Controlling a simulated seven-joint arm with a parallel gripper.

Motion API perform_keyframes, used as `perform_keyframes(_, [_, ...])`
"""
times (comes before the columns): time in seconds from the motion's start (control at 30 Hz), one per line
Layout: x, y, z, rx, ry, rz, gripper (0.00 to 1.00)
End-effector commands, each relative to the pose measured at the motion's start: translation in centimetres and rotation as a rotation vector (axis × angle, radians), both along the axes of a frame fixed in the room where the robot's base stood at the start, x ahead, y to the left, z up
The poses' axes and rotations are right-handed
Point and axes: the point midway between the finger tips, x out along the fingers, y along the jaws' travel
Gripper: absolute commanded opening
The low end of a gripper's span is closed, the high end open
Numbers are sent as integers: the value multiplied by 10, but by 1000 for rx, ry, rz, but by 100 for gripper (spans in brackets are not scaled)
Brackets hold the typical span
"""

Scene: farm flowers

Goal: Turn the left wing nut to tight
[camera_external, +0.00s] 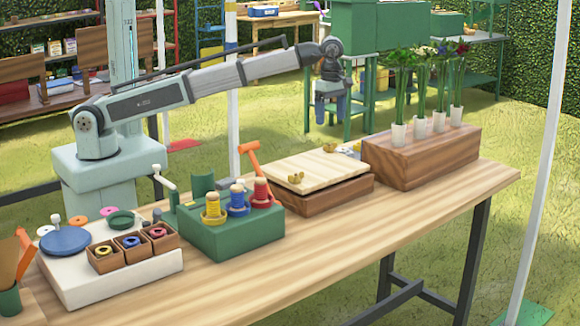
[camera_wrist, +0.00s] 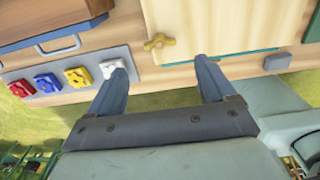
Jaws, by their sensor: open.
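Two brass wing nuts show in the external view, one at the back (camera_external: 330,147) and one nearer the front left (camera_external: 296,178). Both sit on a pale wooden board (camera_external: 318,170) on top of a brown wooden box (camera_external: 322,195). My gripper (camera_external: 330,118) hangs behind and above the board, pointing down. In the wrist view my gripper (camera_wrist: 162,66) is open and empty, its fingers apart. One wing nut (camera_wrist: 158,42) shows just beyond the fingertips, roughly between them and untouched, with its wings lying roughly left to right. The other wing nut is not seen there.
A metal panel (camera_wrist: 28,78) with yellow, blue, red and white knobs lies left of the board. A wooden block (camera_external: 420,160) with several flower vases stands right of the box. A green stand (camera_external: 232,235) with thread spools stands left. The front right tabletop is clear.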

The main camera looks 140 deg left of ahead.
Motion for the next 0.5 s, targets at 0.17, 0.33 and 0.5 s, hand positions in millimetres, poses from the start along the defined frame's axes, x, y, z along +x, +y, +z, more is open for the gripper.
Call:
perform_keyframes(0.17, [-1, -1, -33, -1, 2, 0, 83])
perform_keyframes(0.33, [-1, -1, -59, -1, 2, -1, 83])
perform_keyframes(0.5, [-1, 0, -78, 0, 1, -1, 83])
